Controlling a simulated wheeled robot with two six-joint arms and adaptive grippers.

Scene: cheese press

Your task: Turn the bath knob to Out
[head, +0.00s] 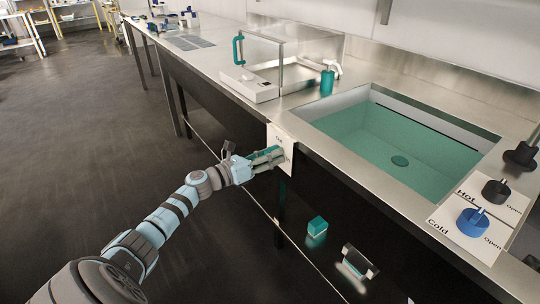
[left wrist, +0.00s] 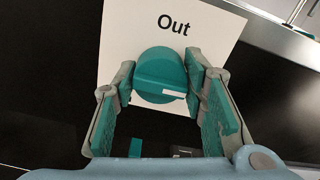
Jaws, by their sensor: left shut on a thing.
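The bath knob (left wrist: 160,75) is a round teal knob with a raised bar. It sits on a white plate (left wrist: 215,25) marked "Out" above the knob. A white mark on the bar lies toward the right of the knob, not toward the word. The plate also shows in the head view (head: 276,134), on the front of the steel counter, where the knob is hidden by my gripper. My left gripper (left wrist: 161,82) is shut on the knob, one teal-padded finger on each side; it also shows in the head view (head: 274,157). My right gripper is not in view.
The sink (head: 365,135), with teal inside, is right of the plate. Hot knob (head: 495,191) and blue Cold knob (head: 472,222) sit at the right. A teal block (head: 317,226) lies below.

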